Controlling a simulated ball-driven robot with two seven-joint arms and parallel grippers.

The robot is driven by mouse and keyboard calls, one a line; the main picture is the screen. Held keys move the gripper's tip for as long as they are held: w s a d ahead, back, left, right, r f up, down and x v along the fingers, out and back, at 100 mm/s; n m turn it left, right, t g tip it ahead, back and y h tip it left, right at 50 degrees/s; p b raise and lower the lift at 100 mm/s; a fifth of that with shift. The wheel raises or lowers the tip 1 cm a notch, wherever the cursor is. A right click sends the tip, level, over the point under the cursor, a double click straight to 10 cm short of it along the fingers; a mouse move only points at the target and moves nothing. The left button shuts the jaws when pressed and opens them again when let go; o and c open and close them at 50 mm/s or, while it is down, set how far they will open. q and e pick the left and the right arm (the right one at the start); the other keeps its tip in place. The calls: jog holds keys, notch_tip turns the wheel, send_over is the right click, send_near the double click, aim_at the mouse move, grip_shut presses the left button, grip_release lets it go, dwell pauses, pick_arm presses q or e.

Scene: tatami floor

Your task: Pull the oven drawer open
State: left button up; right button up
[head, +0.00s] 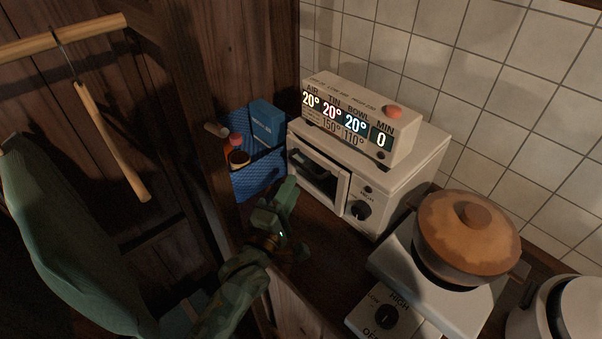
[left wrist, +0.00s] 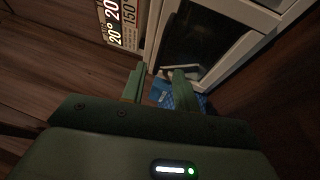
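The small white oven (head: 375,190) stands on a dark wooden counter against the tiled wall. Its front has a dark glass window in a white frame (head: 318,171), with a knob panel to the right; the front looks closed or nearly so. In the left wrist view the white-framed front (left wrist: 205,45) is just beyond the fingertips. My left gripper (head: 288,190) is in front of the oven's lower front. In the left wrist view my left gripper (left wrist: 158,72) is open, with nothing visible between its fingers. I cannot tell whether a finger touches the oven. My right gripper is out of view.
A lit temperature display box (head: 350,122) sits on the oven. A blue basket (head: 262,180) with a blue box (head: 266,122) and a bottle (head: 236,147) is to the left. A hotplate (head: 385,312) with a lidded pot (head: 466,235) stands at right. A wooden post (head: 190,120) rises at left.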

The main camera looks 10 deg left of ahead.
pick_arm(q)
jog(key=b+x, duration=0.1)
jog(key=x, duration=0.4)
jog(key=shift+w+r, duration=0.1)
jog(key=shift+w, duration=0.15)
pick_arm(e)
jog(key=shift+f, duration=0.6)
